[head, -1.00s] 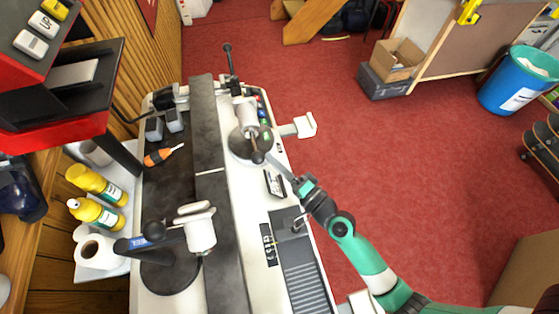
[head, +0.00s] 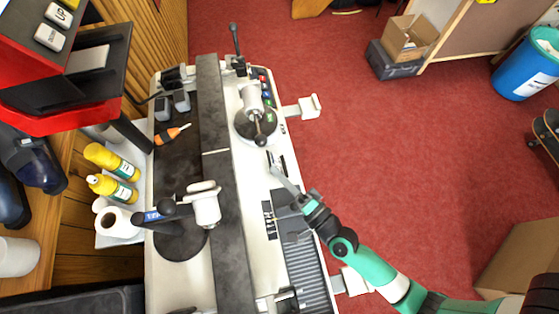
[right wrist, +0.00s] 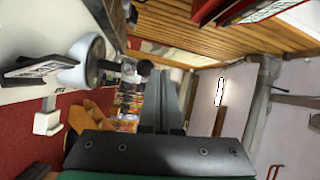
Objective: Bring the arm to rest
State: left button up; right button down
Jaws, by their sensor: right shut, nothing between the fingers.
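My right gripper (head: 274,164) reaches in from the lower right in the head view. Its grey fingers are closed together and empty, over the small dark panel on the machine's right side. In the right wrist view the shut fingers (right wrist: 165,105) point ahead with nothing between them. A lever with a black ball end (head: 260,141) stands just beyond the fingertips, apart from them as far as I can tell. The ball also shows in the right wrist view (right wrist: 145,67), left of the fingers. My left gripper is not in view.
The white binding machine (head: 245,190) has a second handle (head: 204,207) at its left and a side knob (head: 309,106). Yellow bottles (head: 112,160) and a paper roll (head: 116,221) stand left. A blue bin (head: 525,68) is far right. Red floor right of the machine is open.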

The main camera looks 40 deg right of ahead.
jog(key=shift+s+a+f, duration=0.1)
jog(key=shift+s+a, duration=0.1)
dwell(0.5)
